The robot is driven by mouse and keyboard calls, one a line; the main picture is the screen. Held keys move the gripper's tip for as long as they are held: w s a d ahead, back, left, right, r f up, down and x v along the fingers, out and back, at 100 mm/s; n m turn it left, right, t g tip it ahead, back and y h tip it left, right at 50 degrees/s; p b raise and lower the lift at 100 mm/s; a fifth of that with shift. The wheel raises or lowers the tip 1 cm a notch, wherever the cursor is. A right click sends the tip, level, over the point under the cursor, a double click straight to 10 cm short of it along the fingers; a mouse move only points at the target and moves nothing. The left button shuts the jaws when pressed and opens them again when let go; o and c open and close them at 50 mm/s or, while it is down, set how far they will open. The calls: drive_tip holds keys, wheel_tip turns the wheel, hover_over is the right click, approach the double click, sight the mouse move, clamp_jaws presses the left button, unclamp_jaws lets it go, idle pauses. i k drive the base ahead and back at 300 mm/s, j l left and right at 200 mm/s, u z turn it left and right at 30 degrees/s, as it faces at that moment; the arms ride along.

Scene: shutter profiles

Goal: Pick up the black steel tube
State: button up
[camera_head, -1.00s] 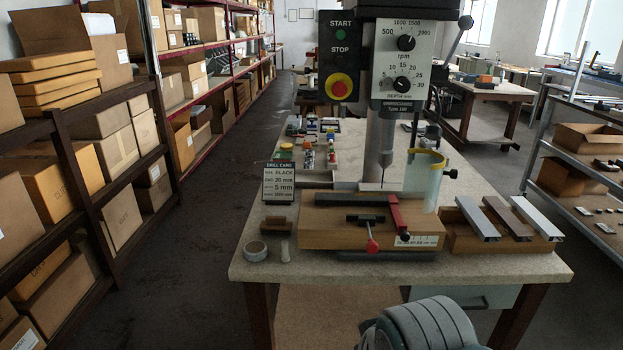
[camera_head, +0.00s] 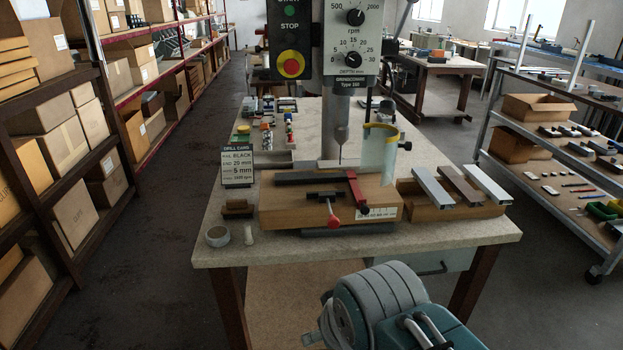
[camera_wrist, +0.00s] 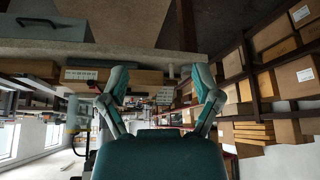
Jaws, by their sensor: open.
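I cannot pick out a black steel tube for certain. A long dark grey bar (camera_head: 310,178) lies along the back of the wooden drilling jig (camera_head: 290,208) under the drill, and may be a fence. Three channel-like profiles lie side by side on a wooden block (camera_head: 420,205) to its right: a pale one (camera_head: 436,186), a brown one (camera_head: 462,186) and another pale one (camera_head: 487,184). My gripper (camera_wrist: 162,90) is open and empty in the upside-down wrist view, short of the bench. The head view shows only part of my arm.
The jig carries a red bar (camera_head: 356,188) and a red-knobbed clamp (camera_head: 333,221). A drill card (camera_head: 237,165), tape roll (camera_head: 217,236) and clear cylinder (camera_head: 377,152) stand on the bench (camera_head: 450,235). Box shelves are left, a metal rack (camera_head: 560,160) right. The floor aisle is clear.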

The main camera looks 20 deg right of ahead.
sight(336, 177)
drive_tip(key=i+z, duration=0.25)
drive_tip(key=i, duration=0.35)
drive_tip(key=i+z, duration=0.3)
drive_tip(key=i, duration=0.25)
